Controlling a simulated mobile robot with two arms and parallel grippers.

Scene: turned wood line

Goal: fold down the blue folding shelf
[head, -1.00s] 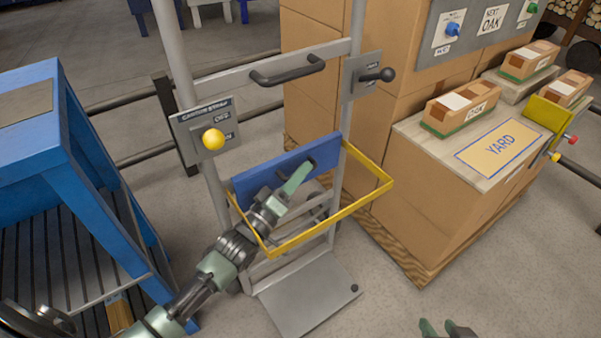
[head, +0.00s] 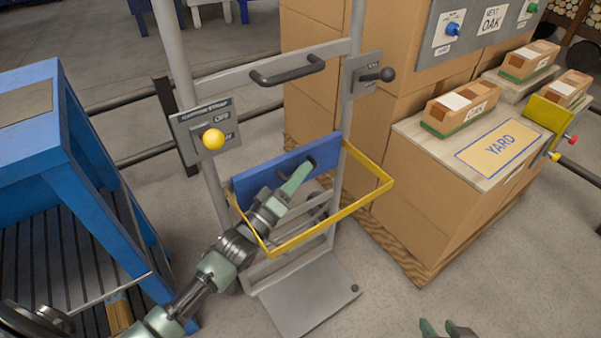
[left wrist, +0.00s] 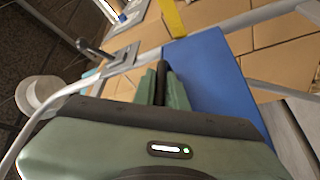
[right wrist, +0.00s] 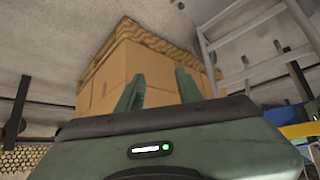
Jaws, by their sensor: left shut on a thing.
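The blue folding shelf (head: 262,178) is a flat panel on the grey upright frame, standing steeply rather than level. It also shows in the left wrist view (left wrist: 205,75). A dark handle (head: 310,163) sits near its upper right corner. My left gripper (head: 304,172) is at that handle. In the left wrist view, my left gripper's fingers (left wrist: 162,88) are closed on the dark handle (left wrist: 161,72). My forearm hides the shelf's lower part. My right gripper (head: 447,328) is at the bottom edge, away from the shelf. In the right wrist view, its fingers (right wrist: 158,92) are apart and empty.
A yellow rail (head: 330,215) loops in front of the shelf. A blue table (head: 40,130) stands left; cardboard boxes (head: 440,210) stand right.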

